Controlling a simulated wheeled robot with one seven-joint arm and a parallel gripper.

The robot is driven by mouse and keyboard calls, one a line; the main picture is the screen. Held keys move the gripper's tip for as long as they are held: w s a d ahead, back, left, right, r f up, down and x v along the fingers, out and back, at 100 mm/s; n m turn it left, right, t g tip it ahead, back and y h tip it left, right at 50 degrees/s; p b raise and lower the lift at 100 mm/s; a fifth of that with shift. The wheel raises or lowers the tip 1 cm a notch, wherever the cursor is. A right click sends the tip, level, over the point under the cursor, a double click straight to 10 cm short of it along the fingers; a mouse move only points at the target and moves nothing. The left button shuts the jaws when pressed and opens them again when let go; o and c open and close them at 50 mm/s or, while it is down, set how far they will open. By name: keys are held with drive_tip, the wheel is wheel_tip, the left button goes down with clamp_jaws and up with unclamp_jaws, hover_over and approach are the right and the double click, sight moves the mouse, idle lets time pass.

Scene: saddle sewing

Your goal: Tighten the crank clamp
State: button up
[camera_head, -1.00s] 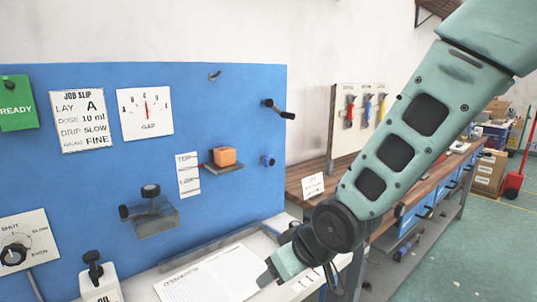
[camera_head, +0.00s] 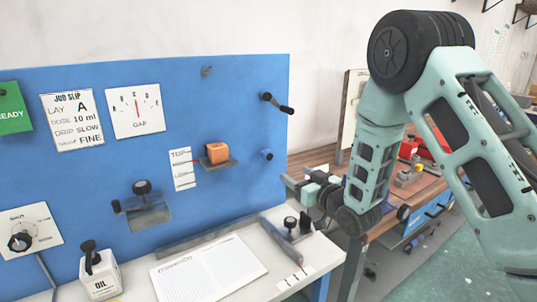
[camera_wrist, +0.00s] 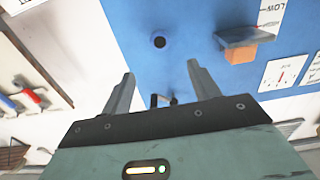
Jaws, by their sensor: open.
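A black crank handle (camera_head: 278,103) sticks out from the upper right edge of the blue panel (camera_head: 235,100); I take it to be the crank clamp's handle. In the wrist view, what looks like the same crank (camera_wrist: 164,100) shows between the finger bases, partly hidden by the gripper body. My gripper (camera_head: 287,182) is open and empty, just right of the panel and below the crank. Its fingers (camera_wrist: 160,80) point toward the panel in the wrist view. A small round knob (camera_head: 266,154) sits below the crank; it also shows in the wrist view (camera_wrist: 159,42).
An orange block (camera_head: 217,152) rests on a small shelf left of the knob. A bracket with black knobs (camera_head: 148,208) is on the panel. The white table holds an oil can (camera_head: 99,275), a paper sheet (camera_head: 208,272) and a black-knobbed fixture (camera_head: 290,228). A wooden bench stands behind my arm.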

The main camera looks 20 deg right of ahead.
sight(270, 157)
drive_tip(key=p+x, duration=0.5)
drive_tip(key=x, duration=1)
drive_tip(key=shift+w+a, duration=0.1)
drive_tip(key=shift+w, duration=0.05)
drive_tip(key=c, duration=1)
